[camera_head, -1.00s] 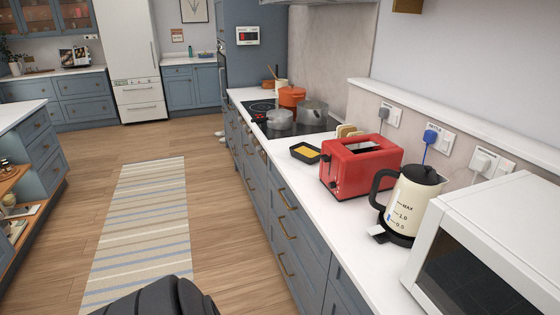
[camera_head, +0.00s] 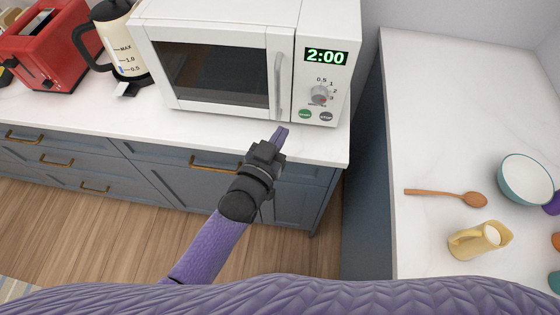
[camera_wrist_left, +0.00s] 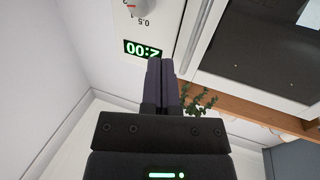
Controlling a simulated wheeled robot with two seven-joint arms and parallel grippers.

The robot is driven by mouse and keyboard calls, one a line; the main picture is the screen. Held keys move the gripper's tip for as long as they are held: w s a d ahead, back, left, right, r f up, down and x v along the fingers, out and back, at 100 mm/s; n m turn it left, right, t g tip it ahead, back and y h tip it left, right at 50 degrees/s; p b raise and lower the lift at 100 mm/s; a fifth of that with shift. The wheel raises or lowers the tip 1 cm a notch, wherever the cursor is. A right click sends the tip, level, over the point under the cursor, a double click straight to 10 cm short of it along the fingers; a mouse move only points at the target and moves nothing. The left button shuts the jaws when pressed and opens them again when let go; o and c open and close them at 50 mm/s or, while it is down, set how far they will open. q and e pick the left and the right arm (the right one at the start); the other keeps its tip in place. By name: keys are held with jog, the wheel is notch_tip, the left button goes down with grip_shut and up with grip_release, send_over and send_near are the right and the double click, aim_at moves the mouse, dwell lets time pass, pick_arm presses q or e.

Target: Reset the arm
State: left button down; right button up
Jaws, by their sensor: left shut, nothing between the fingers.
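My left gripper (camera_head: 280,136) is shut and empty. In the head view it is in front of the white microwave (camera_head: 215,13), just below the lower end of its door handle (camera_head: 278,85). The microwave door looks shut, and its green display (camera_head: 326,57) reads 2:00. In the left wrist view the shut fingers (camera_wrist_left: 161,70) point toward the microwave, which appears upside down with its display (camera_wrist_left: 143,49) beside the fingertips. I cannot tell whether the fingertips touch anything. My right gripper is in neither view.
A cream kettle (camera_head: 121,45) and a red toaster (camera_head: 45,45) stand left of the microwave. On the right-hand counter (camera_head: 440,110) lie a wooden spoon (camera_head: 445,195), a yellow jug (camera_head: 472,243) and a teal-rimmed bowl (camera_head: 525,178). Much of that counter is clear.

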pick_arm(q)
jog(key=s, duration=0.6)
jog(key=s+a+f+g+y+b, duration=0.2)
jog(key=s+a+f, duration=0.1)
jog(key=f, duration=0.6)
jog(key=s+a+f+n+g+y+b, duration=0.1)
jog(key=s+a+f+g+b, duration=0.15)
jog(key=f, duration=0.55)
jog(key=s+a+f+g+y+b, duration=0.2)
jog(key=s+f, duration=0.1)
jog(key=f, duration=0.6)
jog(key=s+a+f+g+y+b, duration=0.1)
jog(key=s+a+f+g, duration=0.2)
jog(key=s+f, duration=0.2)
jog(key=s+a+f+n+g+y+b, duration=0.1)
jog(key=s+a+f+g+b, duration=0.1)
jog(key=s, duration=0.8)
jog(key=s+a+f+g+y+b, duration=0.1)
jog(key=s+a+f+g, duration=0.3)
jog(key=f, duration=0.5)
jog(key=s+a+b, duration=0.1)
jog(key=s+a, duration=0.1)
jog(key=s, duration=0.1)
jog(key=shift+s+n, duration=0.25)
jog(key=shift+n, duration=0.15)
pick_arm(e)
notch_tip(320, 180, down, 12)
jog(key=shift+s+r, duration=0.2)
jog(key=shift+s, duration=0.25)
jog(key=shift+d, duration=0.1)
